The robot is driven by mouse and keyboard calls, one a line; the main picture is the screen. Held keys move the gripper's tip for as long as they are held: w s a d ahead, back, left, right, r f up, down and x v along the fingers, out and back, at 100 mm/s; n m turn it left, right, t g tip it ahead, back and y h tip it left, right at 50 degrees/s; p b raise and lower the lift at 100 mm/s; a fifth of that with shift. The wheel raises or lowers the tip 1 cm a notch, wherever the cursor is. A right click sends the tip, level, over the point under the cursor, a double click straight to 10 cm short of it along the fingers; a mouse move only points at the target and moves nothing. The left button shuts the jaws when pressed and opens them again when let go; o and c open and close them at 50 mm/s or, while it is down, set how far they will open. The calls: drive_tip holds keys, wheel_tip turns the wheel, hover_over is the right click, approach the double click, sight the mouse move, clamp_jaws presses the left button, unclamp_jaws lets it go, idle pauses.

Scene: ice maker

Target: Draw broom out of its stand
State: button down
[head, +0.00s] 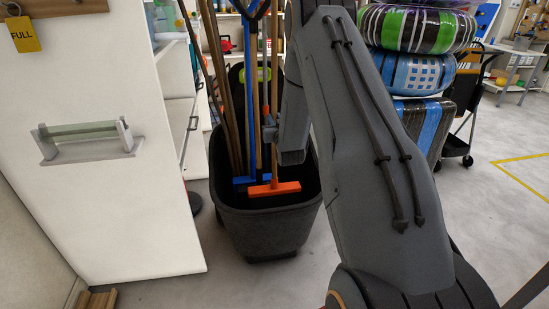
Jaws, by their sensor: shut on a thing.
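A dark grey bin-like stand (265,232) stands on the floor left of centre with several long-handled tools in it. A broom with an orange head (273,189) and a wooden handle (275,60) is upright there. Its head shows within the bin's opening, just behind the front rim; I cannot tell how far it is above the bottom. My gripper (271,131) is shut on the broom's handle, above the head. My arm comes in from the lower right and hides part of the stand's right side.
Blue-headed tools (245,181) and wooden poles stand close to the broom's left. A white cabinet door (110,200) with a handle is at the left. Stacked patterned rings (415,70) stand at the upper right. Grey floor is clear at the right.

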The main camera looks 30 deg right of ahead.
sight(275, 62)
wheel_tip(275, 62, up, 18)
drive_tip(key=p, duration=0.9)
drive_tip(key=shift+r, duration=0.1)
idle(0.3)
drive_tip(key=shift+r+p, duration=0.8)
drive_tip(key=shift+r, duration=0.9)
drive_tip(key=p+v, duration=0.6)
drive_tip(key=v, duration=2.4)
drive_tip(key=shift+a, duration=0.1)
idle(0.5)
